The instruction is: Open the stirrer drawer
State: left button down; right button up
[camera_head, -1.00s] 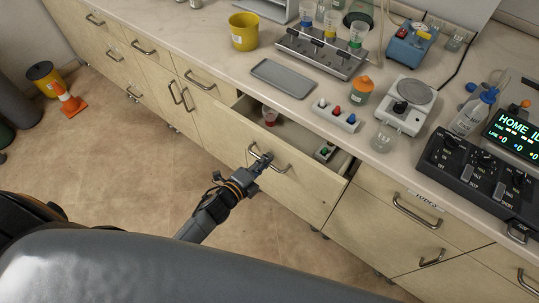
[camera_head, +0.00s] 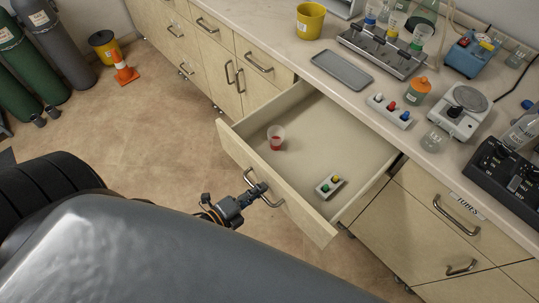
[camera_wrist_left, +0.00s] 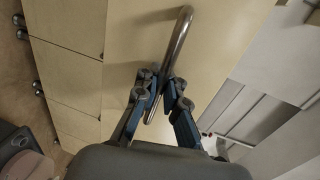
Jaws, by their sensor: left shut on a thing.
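The open drawer (camera_head: 236,148) juts far out from under the counter. Inside it stand a clear cup with red contents (camera_head: 276,138) and a small white block with coloured caps (camera_head: 329,186). The drawer's metal handle (camera_head: 275,201) is on its front panel. In the left wrist view the blue-grey fingers (camera_wrist_left: 160,92) close around the curved handle bar (camera_wrist_left: 180,38). My right gripper is not seen.
The counter above holds a grey tray (camera_head: 341,70), a yellow bucket (camera_head: 311,20), a white block with coloured caps (camera_head: 390,110) and a hotplate (camera_head: 463,110). Closed drawers (camera_head: 440,207) flank the open one. Gas cylinders (camera_head: 50,45) and a traffic cone (camera_head: 124,68) stand at the far left.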

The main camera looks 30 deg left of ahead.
pick_arm(q)
jog(key=shift+s+a+r, duration=0.1)
jog(key=shift+s+a, duration=0.15)
jog(key=shift+s, duration=0.35)
jog(key=c, duration=1.7)
grip_release()
jog(key=shift+c, duration=0.2)
jog(key=v, duration=1.2)
